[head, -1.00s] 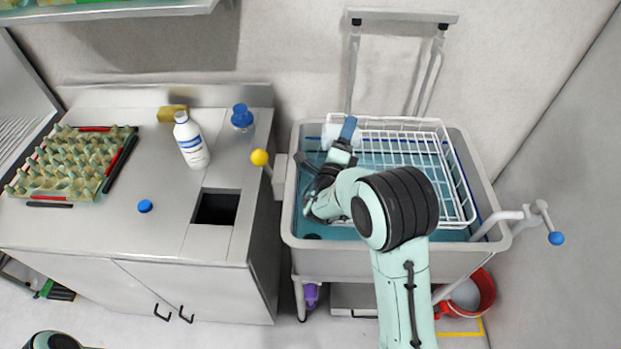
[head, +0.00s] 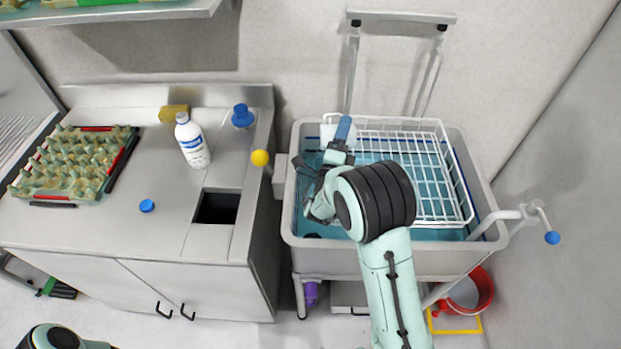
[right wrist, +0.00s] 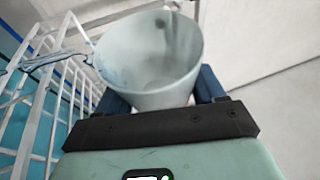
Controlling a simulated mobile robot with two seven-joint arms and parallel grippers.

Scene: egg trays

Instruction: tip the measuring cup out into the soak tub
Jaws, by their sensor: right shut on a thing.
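The measuring cup (right wrist: 150,60) is whitish and translucent, with its open mouth facing the right wrist camera. Liquid trails from the left side of its rim. My right gripper (right wrist: 165,92) is shut on it, with blue fingers at both sides. In the head view the cup (head: 328,132) is partly hidden behind my right gripper (head: 343,130), over the back left of the soak tub. The soak tub (head: 325,256) is grey and holds blue water. My left gripper is out of view.
A white wire basket (head: 444,180) sits in the tub's right part, close to the cup.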

